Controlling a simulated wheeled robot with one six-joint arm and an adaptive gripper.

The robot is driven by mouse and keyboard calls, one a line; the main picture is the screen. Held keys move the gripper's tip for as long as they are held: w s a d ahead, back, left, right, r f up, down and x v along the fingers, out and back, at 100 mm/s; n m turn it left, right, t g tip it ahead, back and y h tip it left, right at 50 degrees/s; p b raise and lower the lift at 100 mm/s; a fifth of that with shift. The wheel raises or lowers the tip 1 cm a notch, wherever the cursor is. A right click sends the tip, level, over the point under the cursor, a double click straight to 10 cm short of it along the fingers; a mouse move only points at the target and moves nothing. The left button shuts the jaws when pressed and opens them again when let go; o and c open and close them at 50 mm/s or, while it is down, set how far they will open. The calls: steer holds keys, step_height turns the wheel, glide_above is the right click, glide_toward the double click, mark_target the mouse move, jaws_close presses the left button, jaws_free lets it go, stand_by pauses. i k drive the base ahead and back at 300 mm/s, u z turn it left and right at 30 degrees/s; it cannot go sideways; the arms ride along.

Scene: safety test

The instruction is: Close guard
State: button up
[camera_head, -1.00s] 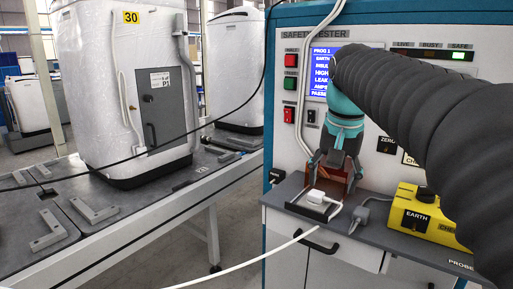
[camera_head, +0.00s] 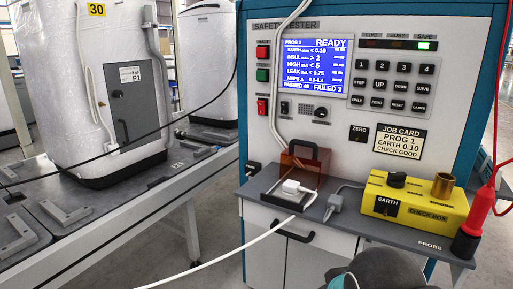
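The guard is an orange-brown see-through cover (camera_head: 306,158) on the small test socket box at the left of the tester's shelf. It stands raised at the back of the box, so the box's front is uncovered. A white plug (camera_head: 297,188) with a white cable sits in the dark tray (camera_head: 284,201) in front of it. Nothing touches the guard. A dark grey and teal part of my arm shows at the bottom edge, well below and right of the guard; my gripper's fingers are out of view.
The shelf (camera_head: 340,218) also holds a grey plug (camera_head: 333,205), a yellow check box (camera_head: 412,203) and a red probe (camera_head: 475,217) in a dark holder. The tester screen (camera_head: 315,66) reads READY. A wrapped appliance (camera_head: 85,50) stands on the conveyor at left.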

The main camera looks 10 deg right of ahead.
mark_target(309, 153)
steer(key=z, duration=0.5)
steer(key=k, duration=1.15)
steer(key=u, duration=0.7)
steer(key=i, duration=1.45)
steer(key=z, duration=0.3)
